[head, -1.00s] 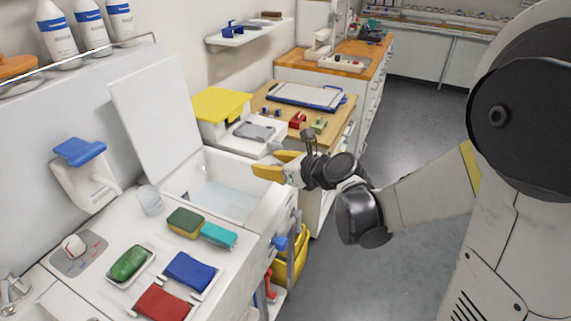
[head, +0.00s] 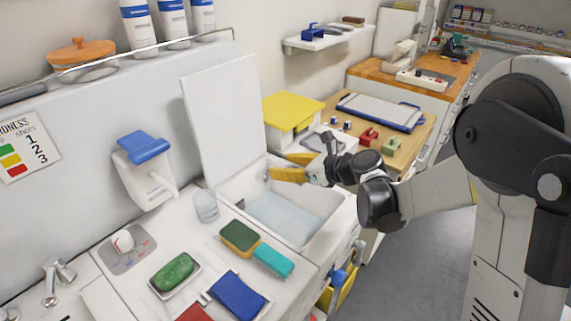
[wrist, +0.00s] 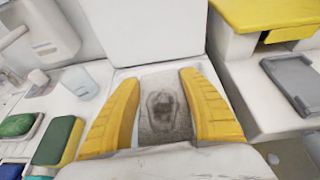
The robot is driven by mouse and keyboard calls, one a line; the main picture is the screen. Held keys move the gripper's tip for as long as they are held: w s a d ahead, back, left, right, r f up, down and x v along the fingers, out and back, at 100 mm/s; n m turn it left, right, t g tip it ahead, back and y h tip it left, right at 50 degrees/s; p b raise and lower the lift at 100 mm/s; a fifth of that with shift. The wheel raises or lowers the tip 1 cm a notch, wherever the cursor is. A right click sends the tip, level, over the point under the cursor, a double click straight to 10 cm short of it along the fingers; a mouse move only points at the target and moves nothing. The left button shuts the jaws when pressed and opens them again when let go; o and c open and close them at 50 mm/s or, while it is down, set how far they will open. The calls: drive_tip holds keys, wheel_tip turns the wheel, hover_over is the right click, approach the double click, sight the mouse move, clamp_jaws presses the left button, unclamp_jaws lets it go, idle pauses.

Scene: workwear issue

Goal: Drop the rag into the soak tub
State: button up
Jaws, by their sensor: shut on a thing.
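My gripper (head: 279,165) has yellow fingers and is over the far part of the white soak tub (head: 332,226). In the wrist view, my gripper (wrist: 160,80) is shut on a grey cloth with a dark stain, the rag (wrist: 163,112), which sits between the fingers. In the head view the rag cannot be made out behind the fingers. The tub holds pale, clear water (head: 283,216). Its white lid (head: 225,115) stands raised at the back.
A clear cup (head: 205,207), a green-yellow sponge (head: 240,238), a teal brush (head: 273,260), green soap (head: 174,271) and a blue cloth (head: 238,296) lie on the counter left of and before the tub. A yellow-lidded box (head: 292,110) stands behind it.

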wheel_tip(320, 180, down, 3)
drive_tip(key=shift+r+b, duration=0.2)
drive_tip(key=shift+b, duration=0.45)
drive_tip(key=o, duration=1.2)
drive_tip(key=shift+d+r, duration=0.1)
drive_tip(key=v, duration=1.1)
drive_tip(key=shift+s+d, duration=0.3)
drive_tip(key=s+d+n+h, duration=0.3)
drive_tip(key=s+n, duration=0.4)
drive_tip(key=n, duration=0.1)
drive_tip(key=s+d+n+h, duration=0.4)
drive_tip(key=s+n, duration=0.3)
drive_tip(key=n, duration=0.1)
drive_tip(key=s+d+n+h, duration=0.3)
drive_tip(key=s+d+n, duration=0.1)
drive_tip(key=s+n, duration=0.4)
drive_tip(key=shift+f+n+g+h, duration=0.3)
drive_tip(key=shift+f+n+h, duration=0.1)
drive_tip(key=shift+n, duration=0.2)
